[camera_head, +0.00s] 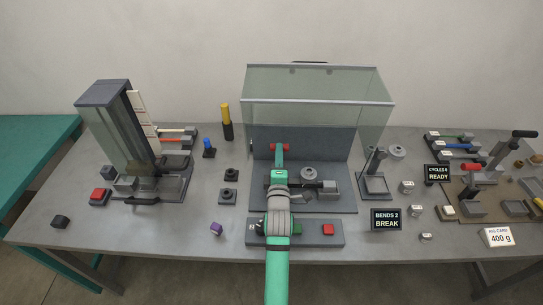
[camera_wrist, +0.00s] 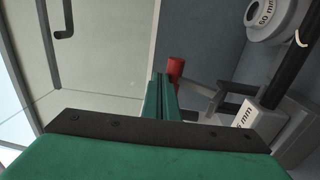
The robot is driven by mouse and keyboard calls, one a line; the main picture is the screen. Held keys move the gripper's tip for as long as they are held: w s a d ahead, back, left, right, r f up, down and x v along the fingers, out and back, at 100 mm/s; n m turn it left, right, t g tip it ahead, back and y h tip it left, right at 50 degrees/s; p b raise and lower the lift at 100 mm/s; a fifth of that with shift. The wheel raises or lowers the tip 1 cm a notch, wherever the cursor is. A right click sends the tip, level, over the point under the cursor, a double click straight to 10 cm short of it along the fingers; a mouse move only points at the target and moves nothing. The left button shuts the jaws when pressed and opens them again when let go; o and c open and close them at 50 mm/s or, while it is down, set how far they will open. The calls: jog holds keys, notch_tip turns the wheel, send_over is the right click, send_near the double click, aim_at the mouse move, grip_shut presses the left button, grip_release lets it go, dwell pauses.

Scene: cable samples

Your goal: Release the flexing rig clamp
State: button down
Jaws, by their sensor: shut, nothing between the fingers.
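The flexing rig (camera_head: 340,203) stands at the table's middle under a clear hood (camera_head: 318,84). The red clamp handle (camera_head: 285,147) is at the rig's back left; its red end also shows in the wrist view (camera_wrist: 176,68), joined to a grey arm. My gripper (camera_head: 279,160) reaches into the rig from the front. Its green fingers are shut and empty, and their tips (camera_wrist: 161,82) are just left of the red end in the wrist view. I cannot tell whether they touch it. My arm hides part of the rig's left side.
A grey mandrel marked 60 mm (camera_wrist: 267,18) sits right of my gripper. A clear hood wall is on the left in the wrist view. A panel with a red button (camera_head: 328,230) is in front. A display (camera_head: 386,220) reads "BENDS 2 BREAK". A tall grey machine (camera_head: 115,125) stands left.

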jog(key=shift+w+d+f, duration=0.1)
jog(key=shift+w+f, duration=0.1)
jog(key=shift+w, duration=0.6)
jog(key=shift+w+d+f, duration=0.1)
jog(key=shift+w+f, duration=0.05)
jog(key=shift+w, duration=0.65)
jog(key=shift+w+a, duration=0.1)
jog(key=shift+s+a+r, duration=0.15)
jog(key=shift+s+r, duration=0.15)
jog(key=shift+r, duration=0.15)
jog(key=s+r, duration=0.8)
jog(key=s, duration=0.1)
jog(key=shift+s+a+r, duration=0.25)
jog(key=shift+s+r, duration=0.05)
jog(key=shift+r, duration=0.1)
jog(key=shift+w+d, duration=0.1)
